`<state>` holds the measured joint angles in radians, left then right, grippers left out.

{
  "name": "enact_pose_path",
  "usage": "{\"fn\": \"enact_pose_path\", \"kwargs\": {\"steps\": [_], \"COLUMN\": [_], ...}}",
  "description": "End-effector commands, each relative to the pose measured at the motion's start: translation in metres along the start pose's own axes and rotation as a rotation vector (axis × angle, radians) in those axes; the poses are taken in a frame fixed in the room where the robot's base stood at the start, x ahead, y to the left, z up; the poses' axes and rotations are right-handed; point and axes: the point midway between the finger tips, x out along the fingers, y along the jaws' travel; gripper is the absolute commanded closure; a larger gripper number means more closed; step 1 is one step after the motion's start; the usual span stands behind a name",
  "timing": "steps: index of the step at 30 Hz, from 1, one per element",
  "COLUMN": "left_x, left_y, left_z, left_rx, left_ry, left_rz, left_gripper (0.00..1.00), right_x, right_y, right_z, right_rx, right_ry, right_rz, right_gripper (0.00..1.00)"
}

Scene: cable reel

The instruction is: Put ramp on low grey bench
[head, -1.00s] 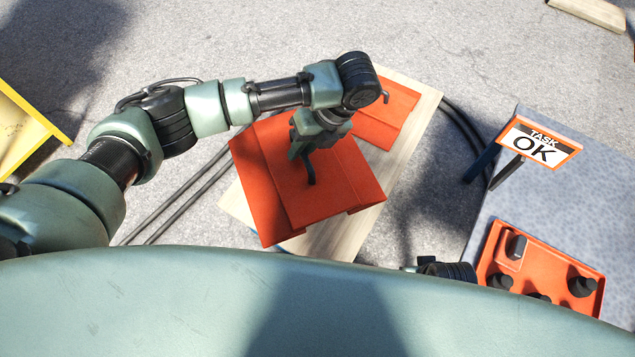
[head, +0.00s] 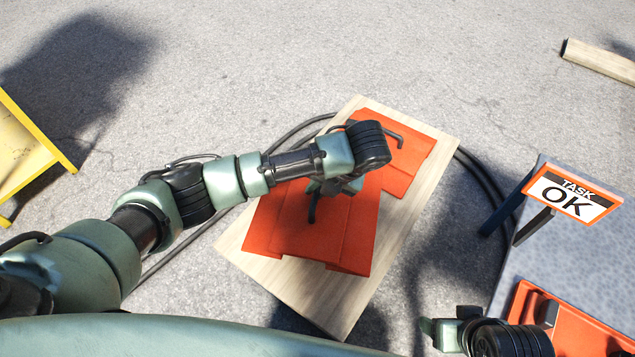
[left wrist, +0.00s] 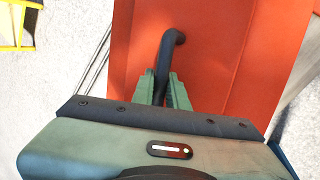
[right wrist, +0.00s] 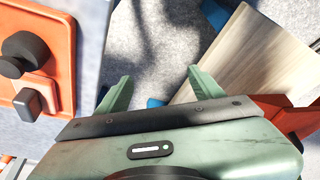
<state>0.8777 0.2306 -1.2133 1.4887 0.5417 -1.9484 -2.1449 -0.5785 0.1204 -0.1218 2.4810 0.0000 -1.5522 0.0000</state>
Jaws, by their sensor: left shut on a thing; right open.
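An orange ramp (head: 330,235) with a black bent handle is over the pale wooden board. My left gripper (head: 318,192) is shut on that handle; the left wrist view shows its green fingers (left wrist: 166,88) on either side of the handle (left wrist: 170,50). I cannot tell whether the ramp touches the board. A second orange piece (head: 408,160) with a black handle lies at the board's far end, partly hidden by my left wrist. The low grey bench (head: 575,262) with a speckled top is at the right. My right gripper (right wrist: 155,85) is open and empty.
The wooden board (head: 420,195) has bare wood along its right and near edges. A TASK OK sign (head: 573,194) and an orange tray (head: 570,335) are on the grey bench. Black cables (head: 485,182) loop behind the board. A yellow frame (head: 25,150) stands at the far left.

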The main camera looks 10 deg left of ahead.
Motion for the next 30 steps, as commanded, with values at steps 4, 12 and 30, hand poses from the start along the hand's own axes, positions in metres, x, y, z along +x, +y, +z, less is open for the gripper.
{"fn": "enact_pose_path", "kwargs": {"steps": [4,12,30], "left_x": [0.022,0.05,0.085], "left_y": [-0.01,-0.023,-0.039], "left_z": [-0.001,-0.006,-0.011], "left_rx": [-0.004,-0.004,-0.003], "left_ry": [-0.004,-0.004,-0.005], "left_rz": [0.0,-0.001,-0.001], "left_gripper": [1.0,1.0,1.0], "right_x": [0.008,0.005,-0.027], "right_y": [-0.003,-0.011,-0.022], "right_z": [-0.027,-0.087,-0.161], "right_rx": [-0.004,-0.011,-0.017], "right_ry": [0.119,0.386,0.761], "right_rz": [-0.006,-0.02,-0.043], "right_gripper": [0.33,0.33,0.33]}}
